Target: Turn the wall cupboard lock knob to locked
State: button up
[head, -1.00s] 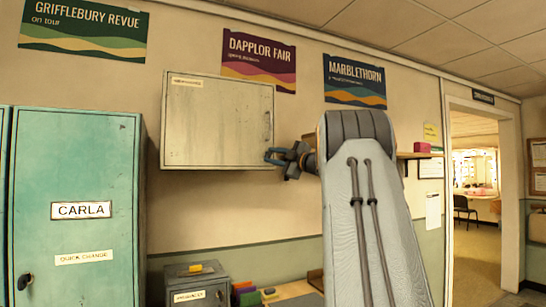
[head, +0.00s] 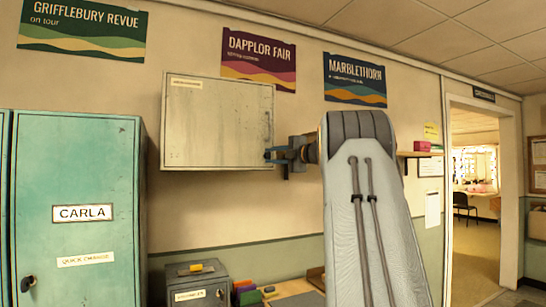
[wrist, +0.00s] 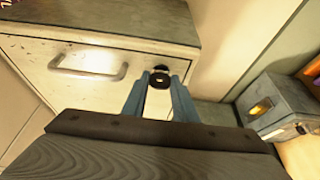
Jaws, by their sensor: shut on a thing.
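The wall cupboard (head: 218,125) is a pale, worn metal box high on the wall, with its door shut. In the wrist view its door (wrist: 40,60) shows with a bar handle (wrist: 88,66). The lock knob (wrist: 159,80) is small, round and black, near the door's edge. My gripper (wrist: 158,86) has its two blue fingers shut on the knob, one on either side. In the head view my gripper (head: 277,155) is at the cupboard's lower right corner, and the knob is hidden. I cannot tell which way the knob points.
A teal locker (head: 75,180) stands at left. A grey box (head: 195,285) sits below the cupboard, with coloured blocks beside it. A shelf (head: 425,154) is on the wall right of my arm. A doorway (head: 475,200) opens at far right.

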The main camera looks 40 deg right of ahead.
jog(key=o, duration=1.1)
jog(key=shift+s+d+b, duration=0.2)
jog(key=shift+s+b, duration=0.35)
jog(key=shift+s, duration=0.75)
jog(key=shift+s+d+b, duration=0.2)
jog(key=shift+s+b, duration=0.4)
jog(key=shift+s, duration=0.65)
jog(key=shift+s+d+b, duration=0.2)
jog(key=shift+s+b, duration=0.35)
jog(key=shift+s, duration=0.75)
